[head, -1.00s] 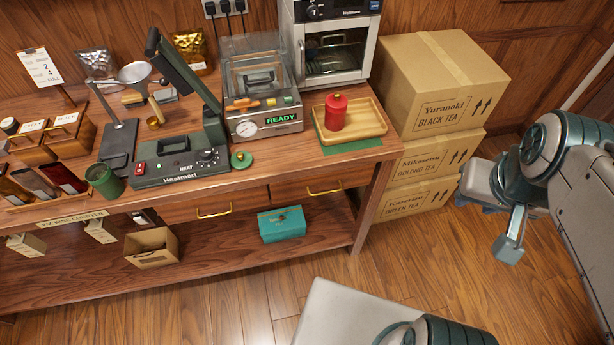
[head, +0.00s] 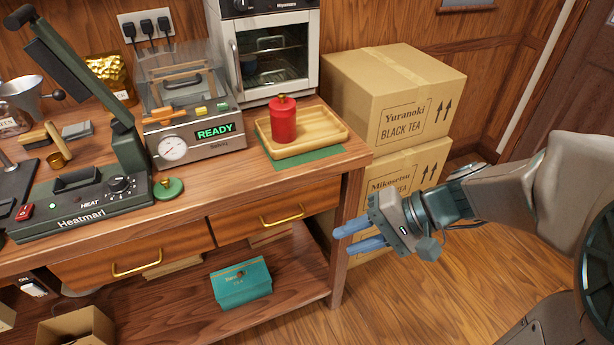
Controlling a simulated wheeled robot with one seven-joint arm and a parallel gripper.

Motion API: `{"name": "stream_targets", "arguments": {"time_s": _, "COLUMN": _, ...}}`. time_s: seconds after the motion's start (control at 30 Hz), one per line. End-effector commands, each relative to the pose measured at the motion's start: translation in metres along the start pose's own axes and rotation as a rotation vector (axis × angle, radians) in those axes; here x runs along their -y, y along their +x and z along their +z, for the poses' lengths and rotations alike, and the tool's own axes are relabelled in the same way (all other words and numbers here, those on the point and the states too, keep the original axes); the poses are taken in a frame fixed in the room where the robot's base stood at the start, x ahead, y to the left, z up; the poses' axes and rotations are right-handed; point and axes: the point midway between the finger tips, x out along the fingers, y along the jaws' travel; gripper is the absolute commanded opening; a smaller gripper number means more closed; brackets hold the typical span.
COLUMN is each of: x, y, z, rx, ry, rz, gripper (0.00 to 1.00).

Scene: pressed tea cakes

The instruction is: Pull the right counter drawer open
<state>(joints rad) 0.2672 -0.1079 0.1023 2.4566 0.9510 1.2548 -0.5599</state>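The right counter drawer (head: 245,222) is shut under the right end of the counter, with a brass bar handle (head: 282,216) on its wooden front. The left drawer (head: 170,252) beside it also looks shut, with its own brass handle (head: 137,263). My gripper (head: 338,240) is to the right of the right drawer, in front of the counter's right leg in the picture. Its two blue fingers point left towards the handle and are apart, with nothing between them. It does not touch the handle.
A red canister (head: 283,122) stands on a wooden tray (head: 325,133) above the right drawer. A teal box (head: 240,283) sits on the lower shelf (head: 200,318). Stacked cartons (head: 395,95) stand right of the counter. Floor in front is clear.

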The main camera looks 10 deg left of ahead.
Motion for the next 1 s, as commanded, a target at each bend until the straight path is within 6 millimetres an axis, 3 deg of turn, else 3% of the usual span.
{"name": "stream_targets", "arguments": {"time_s": 0.03, "x": -0.019, "y": 0.020, "z": -0.012, "rx": -0.001, "ry": 0.017, "rz": -0.063, "gripper": 0.31}}
{"name": "stream_targets", "arguments": {"time_s": 0.2, "x": -0.038, "y": 0.045, "z": -0.045, "rx": -0.040, "ry": 0.045, "rz": -0.274, "gripper": 0.31}}
{"name": "stream_targets", "arguments": {"time_s": 0.5, "x": -0.060, "y": 0.058, "z": -0.090, "rx": -0.140, "ry": 0.065, "rz": -0.515, "gripper": 0.31}}
{"name": "stream_targets", "arguments": {"time_s": 0.77, "x": -0.055, "y": 0.066, "z": -0.099, "rx": -0.160, "ry": 0.064, "rz": -0.553, "gripper": 0.31}}
{"name": "stream_targets", "arguments": {"time_s": 1.0, "x": -0.031, "y": 0.106, "z": -0.106, "rx": -0.156, "ry": 0.064, "rz": -0.551, "gripper": 0.31}}
